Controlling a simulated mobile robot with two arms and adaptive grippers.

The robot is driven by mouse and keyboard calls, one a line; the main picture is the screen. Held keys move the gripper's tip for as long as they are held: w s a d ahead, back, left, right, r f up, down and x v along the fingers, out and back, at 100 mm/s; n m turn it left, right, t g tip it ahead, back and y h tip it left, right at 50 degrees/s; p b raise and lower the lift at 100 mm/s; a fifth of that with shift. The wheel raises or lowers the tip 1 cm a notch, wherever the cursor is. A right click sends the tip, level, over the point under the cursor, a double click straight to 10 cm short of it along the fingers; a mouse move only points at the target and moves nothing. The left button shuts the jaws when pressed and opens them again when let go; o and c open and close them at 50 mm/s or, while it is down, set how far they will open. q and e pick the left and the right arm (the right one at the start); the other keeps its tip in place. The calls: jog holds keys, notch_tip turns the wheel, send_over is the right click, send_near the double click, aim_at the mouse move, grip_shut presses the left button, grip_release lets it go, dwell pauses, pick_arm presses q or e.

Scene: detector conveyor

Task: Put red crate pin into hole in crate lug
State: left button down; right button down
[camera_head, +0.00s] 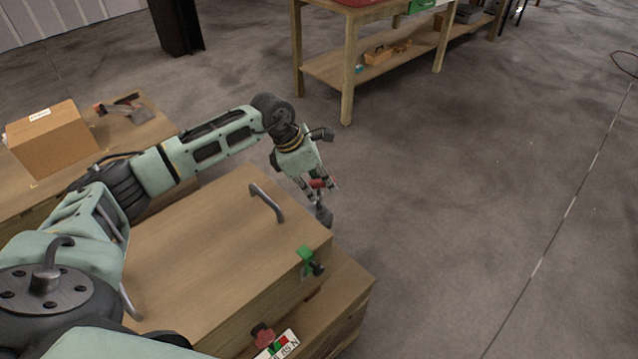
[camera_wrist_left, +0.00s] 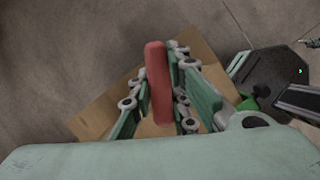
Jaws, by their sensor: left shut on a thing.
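My left gripper (camera_head: 322,187) is shut on the red crate pin (camera_head: 318,183) at the far right corner of the wooden crate (camera_head: 200,250). In the left wrist view the long red pin (camera_wrist_left: 158,85) lies between the two green fingers. A dark grey piece (camera_head: 323,214) shows just below the fingers; whether it is the crate lug or part of the pin I cannot tell. A green lug (camera_head: 305,257) with a dark knob sits on the crate's right edge. A red lug-like piece (camera_head: 263,335) is at the near edge. No hole can be made out. My right gripper is out of view.
A bent metal handle (camera_head: 267,202) stands on the crate lid. A label plate (camera_head: 277,347) is at its near edge. A cardboard box (camera_head: 52,138) stands on a wooden surface at left. A workbench (camera_head: 350,55) stands behind. The floor at right is clear.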

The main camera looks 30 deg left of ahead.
aim_at(319, 194)
pick_arm(q)
jog(key=shift+f+b, duration=1.35)
jog(key=shift+f, duration=0.4)
jog(key=c, duration=1.6)
grip_release()
jog(key=shift+r, duration=0.1)
jog(key=v, duration=1.2)
jog(key=shift+d, duration=0.1)
